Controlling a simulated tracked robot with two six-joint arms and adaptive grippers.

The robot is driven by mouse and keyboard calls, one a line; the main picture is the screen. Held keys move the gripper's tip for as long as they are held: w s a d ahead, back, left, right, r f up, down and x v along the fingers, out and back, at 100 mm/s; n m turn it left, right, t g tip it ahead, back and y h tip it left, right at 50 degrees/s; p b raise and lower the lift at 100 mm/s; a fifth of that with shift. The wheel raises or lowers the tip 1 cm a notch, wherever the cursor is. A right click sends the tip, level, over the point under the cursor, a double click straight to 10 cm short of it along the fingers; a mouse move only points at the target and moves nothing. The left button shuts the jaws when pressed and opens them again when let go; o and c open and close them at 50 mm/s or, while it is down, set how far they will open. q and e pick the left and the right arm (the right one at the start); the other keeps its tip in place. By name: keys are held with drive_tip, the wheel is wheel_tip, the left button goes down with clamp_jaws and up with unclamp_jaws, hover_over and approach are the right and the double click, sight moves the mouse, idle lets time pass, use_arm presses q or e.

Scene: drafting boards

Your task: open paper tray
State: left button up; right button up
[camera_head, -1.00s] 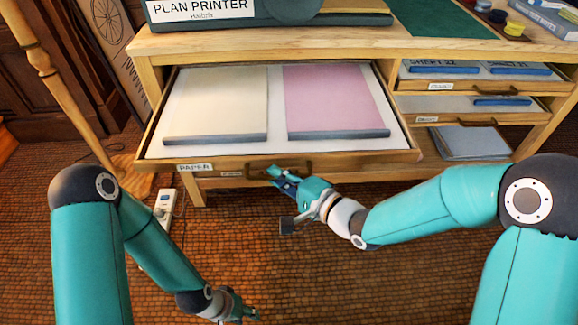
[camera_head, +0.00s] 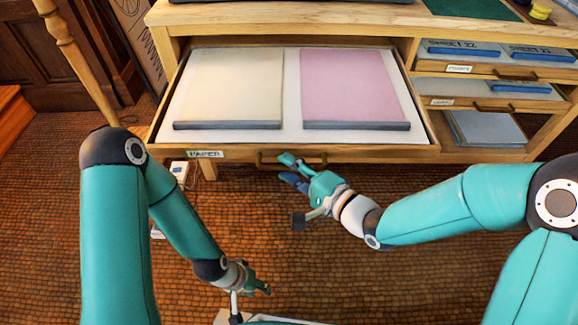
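The paper tray (camera_head: 293,107) is a wide wooden drawer pulled well out from under the desk top. Its front carries a PAPER label (camera_head: 206,154) and a dark bar handle (camera_head: 268,161). A cream pad (camera_head: 232,88) and a pink pad (camera_head: 352,88) lie inside. My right gripper (camera_head: 284,168) is at the handle with its fingers apart. Its upper finger overlaps the handle in the picture and its lower finger is below; contact is unclear. My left gripper (camera_head: 265,284) hangs low over the floor, away from the tray; its finger gap is unclear.
Smaller drawers with blue-edged sheets (camera_head: 466,47) and an open shelf with grey sheets (camera_head: 486,129) are at the right. A wooden pole (camera_head: 78,65) stands at the left.

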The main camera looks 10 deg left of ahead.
drive_tip(key=shift+r, duration=0.15)
drive_tip(key=v, duration=0.7)
drive_tip(key=shift+d, duration=0.2)
drive_tip(key=shift+s, duration=0.1)
